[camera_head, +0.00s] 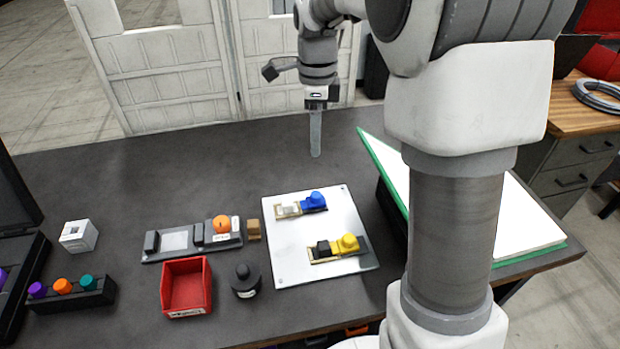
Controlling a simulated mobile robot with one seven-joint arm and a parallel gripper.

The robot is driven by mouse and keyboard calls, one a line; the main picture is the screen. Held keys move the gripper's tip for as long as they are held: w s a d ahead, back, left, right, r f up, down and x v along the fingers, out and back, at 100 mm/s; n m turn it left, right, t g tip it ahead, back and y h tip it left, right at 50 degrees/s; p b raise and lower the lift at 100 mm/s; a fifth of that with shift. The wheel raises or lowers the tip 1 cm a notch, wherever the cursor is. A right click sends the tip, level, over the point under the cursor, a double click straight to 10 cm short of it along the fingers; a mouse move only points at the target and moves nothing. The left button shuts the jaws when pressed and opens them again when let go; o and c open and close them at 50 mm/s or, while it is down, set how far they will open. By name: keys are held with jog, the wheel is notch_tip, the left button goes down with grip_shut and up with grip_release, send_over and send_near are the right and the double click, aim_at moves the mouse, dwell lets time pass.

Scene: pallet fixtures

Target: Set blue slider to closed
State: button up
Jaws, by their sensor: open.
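The blue slider (314,200) has a round blue knob and sits at the right end of its short track on a white plate (286,243). The bare part of its track shows to the left of the knob. My gripper (316,150) hangs above the dark table, behind the white plate and apart from the slider. It points down and holds nothing that I can see. Its fingers appear nearly edge-on, so the gap between them is hard to see.
A yellow slider (347,244) sits on the same plate, nearer. A pallet with an orange knob (222,225), a red bin (186,288) and a dark bottle (245,281) stand to the left. A white and green board (520,222) leans at the right. The table behind the plate is clear.

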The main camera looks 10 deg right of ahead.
aim_at(315, 193)
notch_tip(315, 193, down, 16)
jog(key=shift+s+f+b, duration=0.1)
jog(key=shift+f+b, duration=0.05)
jog(key=shift+b, duration=0.5)
grip_shut()
dwell(1.1)
